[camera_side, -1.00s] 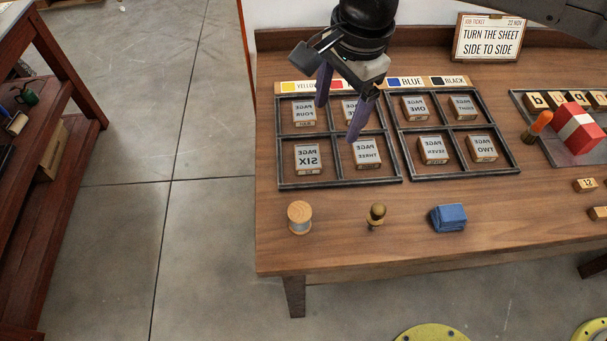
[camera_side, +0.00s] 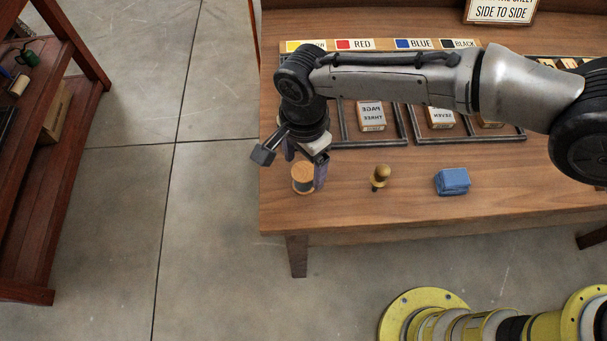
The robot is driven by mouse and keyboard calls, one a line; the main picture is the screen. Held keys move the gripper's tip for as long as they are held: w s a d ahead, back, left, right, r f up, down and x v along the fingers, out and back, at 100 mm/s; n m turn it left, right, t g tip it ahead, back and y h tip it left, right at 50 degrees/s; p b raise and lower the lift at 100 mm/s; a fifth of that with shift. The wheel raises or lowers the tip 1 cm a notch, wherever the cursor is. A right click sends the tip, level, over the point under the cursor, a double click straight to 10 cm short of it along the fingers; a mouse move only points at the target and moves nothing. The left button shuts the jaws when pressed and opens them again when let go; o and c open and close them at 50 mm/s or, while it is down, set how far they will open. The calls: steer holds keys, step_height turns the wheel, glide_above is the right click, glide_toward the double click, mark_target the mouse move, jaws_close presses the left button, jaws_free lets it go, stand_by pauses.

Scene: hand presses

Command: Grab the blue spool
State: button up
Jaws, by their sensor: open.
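The spool (camera_side: 302,174) has pale wooden ends and a dark grey-blue winding. It stands upright at the front left of the wooden table. My gripper (camera_side: 305,172) is low over it, pointing down, with its purple fingers apart. One finger is at the spool's right side; the other shows at its upper left, partly behind it. I cannot tell whether either finger touches it. Nothing is held.
A small brass-and-wood stamp (camera_side: 380,177) and a folded blue cloth (camera_side: 452,181) lie to the right. Dark-framed trays of page blocks (camera_side: 371,116) sit behind, partly hidden by my arm. The table's front edge (camera_side: 400,222) is close.

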mark_target(303, 172)
step_height(303, 172, down, 5)
stand_by(0.3)
steer(key=c, duration=1.3)
steer(key=shift+r, duration=0.15)
